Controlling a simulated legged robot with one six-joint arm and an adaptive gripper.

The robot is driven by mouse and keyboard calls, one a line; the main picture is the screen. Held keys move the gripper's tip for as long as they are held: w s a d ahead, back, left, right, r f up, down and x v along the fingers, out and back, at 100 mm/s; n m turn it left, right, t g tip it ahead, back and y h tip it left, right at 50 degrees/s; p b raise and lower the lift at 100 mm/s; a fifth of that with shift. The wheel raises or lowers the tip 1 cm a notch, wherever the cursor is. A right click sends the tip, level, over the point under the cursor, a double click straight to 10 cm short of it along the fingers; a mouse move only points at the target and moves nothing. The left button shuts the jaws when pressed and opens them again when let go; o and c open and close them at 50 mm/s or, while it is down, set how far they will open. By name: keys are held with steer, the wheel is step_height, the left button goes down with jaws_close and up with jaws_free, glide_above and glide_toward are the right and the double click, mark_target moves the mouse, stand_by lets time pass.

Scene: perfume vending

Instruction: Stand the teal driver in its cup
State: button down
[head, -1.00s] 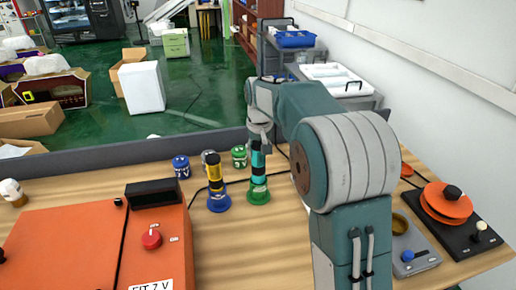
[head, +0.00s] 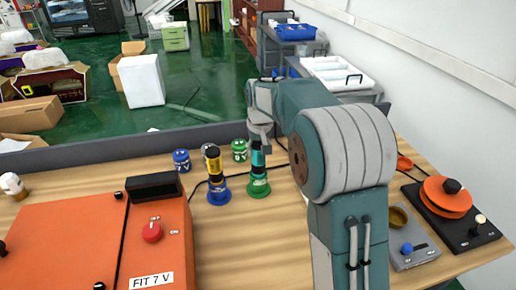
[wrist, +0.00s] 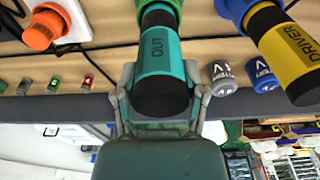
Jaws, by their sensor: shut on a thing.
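The teal driver (head: 257,160) is upright in the head view, with its lower end at the green cup (head: 258,187). My gripper (head: 259,146) is around its upper part and partly hides it. In the wrist view the teal driver (wrist: 166,58), marked "OUT" with a dark end, sits between the fingers of my gripper (wrist: 160,75), which is shut on it. The green cup (wrist: 173,5) shows at the top edge around the driver's far end. How deep the driver sits in the cup is hard to tell.
A yellow driver (head: 213,164) stands in a blue cup (head: 218,194) close on the left. Blue (head: 181,160) and green (head: 239,150) batteries stand behind. An orange case (head: 70,245) is at left. Orange-disc equipment (head: 447,195) is at right. The front middle table is clear.

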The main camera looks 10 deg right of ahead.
steer(key=shift+c, duration=0.4)
jaws_free()
